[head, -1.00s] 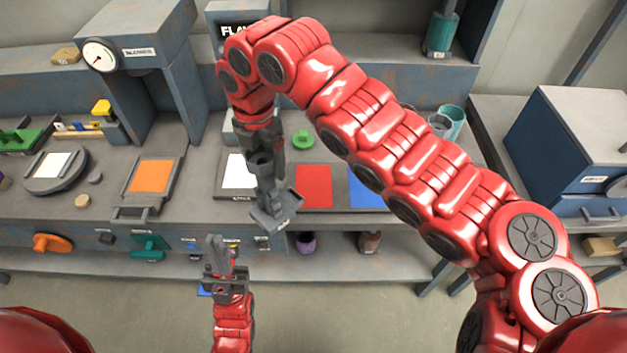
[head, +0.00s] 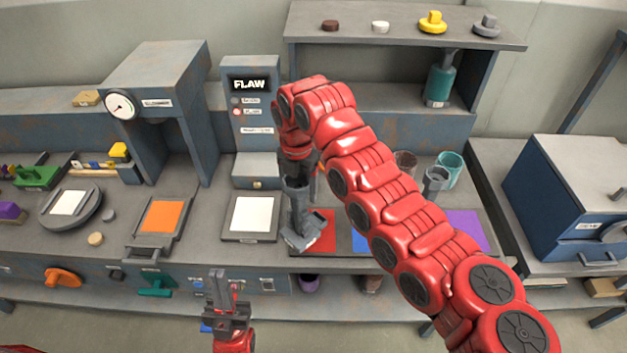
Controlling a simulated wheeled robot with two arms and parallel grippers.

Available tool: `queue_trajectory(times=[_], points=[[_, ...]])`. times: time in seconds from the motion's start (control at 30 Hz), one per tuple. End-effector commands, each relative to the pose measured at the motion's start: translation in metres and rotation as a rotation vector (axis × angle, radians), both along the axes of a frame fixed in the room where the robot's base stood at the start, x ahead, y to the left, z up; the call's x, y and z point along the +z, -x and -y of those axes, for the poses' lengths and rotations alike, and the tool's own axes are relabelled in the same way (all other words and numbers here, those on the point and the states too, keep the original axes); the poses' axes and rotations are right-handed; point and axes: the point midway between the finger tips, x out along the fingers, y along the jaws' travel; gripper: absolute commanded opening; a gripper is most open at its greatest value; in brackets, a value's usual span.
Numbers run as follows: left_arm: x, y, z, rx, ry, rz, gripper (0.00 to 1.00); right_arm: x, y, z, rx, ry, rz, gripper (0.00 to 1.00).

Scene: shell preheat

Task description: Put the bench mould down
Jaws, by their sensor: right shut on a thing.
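My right gripper (head: 298,224) is shut on a small grey block, the bench mould (head: 306,240). The gripper points down and holds the mould at the left part of the red square (head: 326,240) on the bench. The gripper partly covers the mould, and I cannot tell whether it touches the surface. My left gripper (head: 220,280) points up in front of the bench's front edge, away from the mould. Its fingers look empty, but their gap is unclear.
A white pad (head: 251,215) lies left of the red square, and an orange pad (head: 163,216) further left. A blue square (head: 360,240) and a purple square (head: 467,228) lie right, partly behind my arm. The FLAW machine (head: 250,120) stands behind. Grey and teal cups (head: 449,166) stand at the back right.

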Motion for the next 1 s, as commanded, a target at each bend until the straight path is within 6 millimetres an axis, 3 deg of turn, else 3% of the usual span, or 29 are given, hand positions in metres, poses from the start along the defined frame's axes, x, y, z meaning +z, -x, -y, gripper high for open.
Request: queue_trajectory(times=[0.2, 0.4, 0.63, 0.8, 1.0], points=[[0.017, 0.000, 0.000, 0.000, 0.000, 0.000, 0.00, 0.001, -0.029, 0.019, 0.000, 0.004, -0.001, 0.00], [0.027, 0.000, 0.000, 0.000, 0.000, 0.000, 0.00, -0.003, -0.045, 0.030, 0.000, 0.004, -0.002, 0.00], [0.036, 0.000, 0.000, 0.000, 0.000, 0.000, 0.00, -0.010, -0.049, 0.033, 0.000, 0.001, -0.003, 0.00], [0.054, 0.000, 0.000, 0.000, 0.000, 0.000, 0.00, -0.032, -0.048, 0.033, 0.000, 0.002, -0.003, 0.00], [0.051, 0.000, 0.000, 0.000, 0.000, 0.000, 0.00, -0.040, -0.049, 0.033, 0.000, 0.002, 0.001, 0.00]])
